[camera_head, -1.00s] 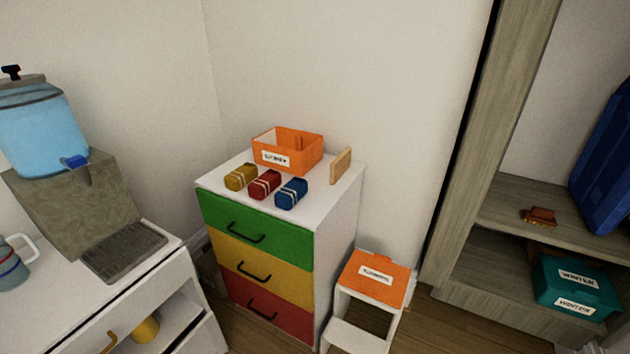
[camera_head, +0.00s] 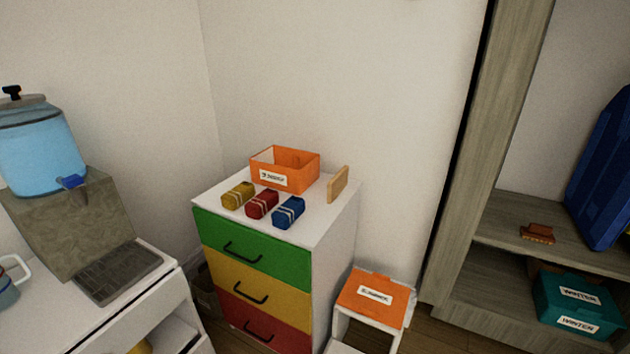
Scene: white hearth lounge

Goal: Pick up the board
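A light wooden board (camera_head: 338,184) stands on edge on the white top of the drawer chest (camera_head: 318,222), near its right side. It is just right of an open orange box (camera_head: 285,169) with a white label. Neither of my grippers shows in the head view.
Yellow (camera_head: 238,195), red (camera_head: 262,204) and blue (camera_head: 288,212) bundles lie in front of the box. An orange lid (camera_head: 376,297) rests on a white step stool to the right. A water dispenser (camera_head: 42,147) stands left; a wooden shelf unit (camera_head: 470,262) stands right.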

